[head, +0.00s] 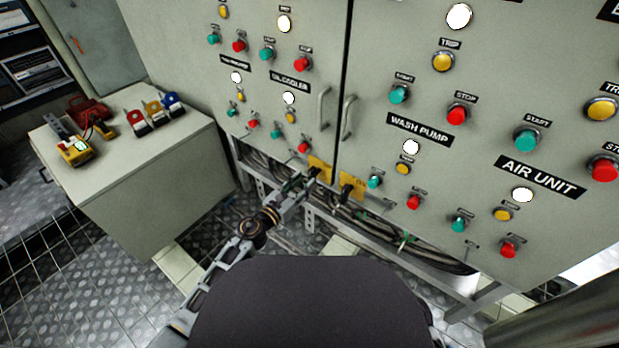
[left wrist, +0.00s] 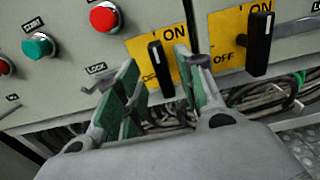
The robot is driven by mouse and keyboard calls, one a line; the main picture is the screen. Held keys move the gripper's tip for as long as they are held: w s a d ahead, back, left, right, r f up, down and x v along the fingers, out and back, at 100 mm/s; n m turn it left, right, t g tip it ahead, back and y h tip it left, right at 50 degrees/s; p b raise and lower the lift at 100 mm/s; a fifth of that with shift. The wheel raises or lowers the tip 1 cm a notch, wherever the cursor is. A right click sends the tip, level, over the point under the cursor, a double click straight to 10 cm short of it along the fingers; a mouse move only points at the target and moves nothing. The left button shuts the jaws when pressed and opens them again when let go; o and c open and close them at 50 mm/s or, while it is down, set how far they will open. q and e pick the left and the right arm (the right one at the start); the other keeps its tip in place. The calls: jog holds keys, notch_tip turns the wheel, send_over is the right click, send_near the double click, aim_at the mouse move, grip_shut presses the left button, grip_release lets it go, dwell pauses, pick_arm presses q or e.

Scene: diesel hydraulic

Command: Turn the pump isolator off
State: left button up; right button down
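Two rotary isolators with black handles on yellow ON/OFF plates sit low on the grey cabinet. The left plate (left wrist: 141,47) has its black handle (left wrist: 160,68) roughly upright, with ON at upper right and OFF at lower left. The right plate (left wrist: 228,33) has a black handle (left wrist: 260,42) standing upright below ON. Both plates also show in the head view, left (head: 320,165) and right (head: 351,184). My left gripper (left wrist: 157,62) is open, its green-padded fingers on either side of the left handle; contact cannot be told. My right gripper is not in view.
Green and red buttons line the cabinet (head: 330,50), with WASH PUMP (head: 419,130) and AIR UNIT (head: 540,177) labels. Cables (head: 400,235) and a metal rail run beneath. A grey box (head: 150,175) at left holds padlocks and a yellow device (head: 76,152).

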aim_at(310, 177)
pick_arm(q)
jog(key=shift+x, duration=1.95)
grip_shut()
